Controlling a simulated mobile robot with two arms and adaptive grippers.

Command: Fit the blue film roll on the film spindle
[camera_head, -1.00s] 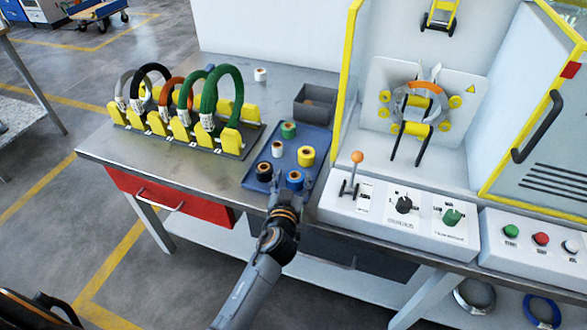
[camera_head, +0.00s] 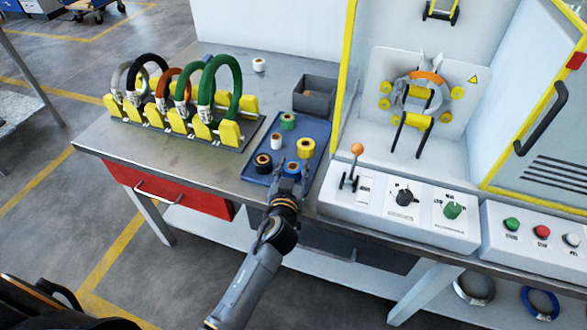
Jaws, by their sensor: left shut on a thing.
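The blue film roll (camera_head: 292,168) is at the front right of the blue tray (camera_head: 251,173), just in front of the yellow roll. My left gripper (camera_head: 290,178) reaches it from the front and is shut on it. The fingers hide its lower part, so I cannot tell whether it is clear of the tray. The wrapping machine's ring (camera_head: 400,90), with an orange segment on top, stands upright on the white panel at the right. I cannot pick out the film spindle for certain. My right gripper is not in view.
Yellow (camera_head: 305,148), green (camera_head: 287,122), white (camera_head: 276,141) and black (camera_head: 262,163) rolls share the tray. A grey bin (camera_head: 314,96) stands behind it. A lever (camera_head: 355,165) and control box (camera_head: 395,203) lie to the right. A rack of coils (camera_head: 180,125) stands left.

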